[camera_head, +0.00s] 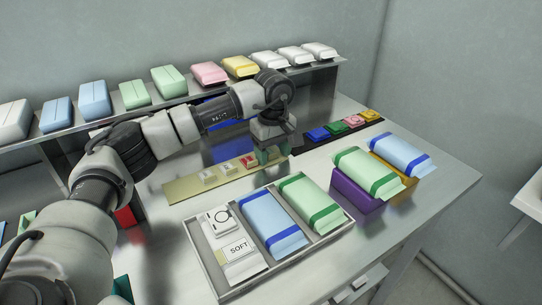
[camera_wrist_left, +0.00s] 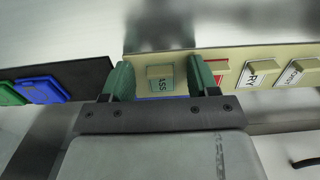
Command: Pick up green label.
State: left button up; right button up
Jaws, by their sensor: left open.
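A small green label block (camera_head: 336,128) lies on a dark strip on the table, between a blue block and a pink one. In the left wrist view the green block (camera_wrist_left: 10,95) shows at the left edge, outside my fingers. My left gripper (camera_head: 269,156) points down over the right end of a beige strip. Its green fingers are open in the left wrist view (camera_wrist_left: 161,82). My right gripper is not in view.
The beige strip (camera_head: 185,190) holds several small label blocks. A grey tray (camera_head: 210,268) with blue and green packs stands in front. Purple (camera_head: 355,196) and orange bins with packs stand at the right. A raised shelf (camera_head: 90,124) with packs runs behind.

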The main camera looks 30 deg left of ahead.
pick_arm(q)
jog(key=c, duration=1.1)
jog(key=shift+r, duration=0.1)
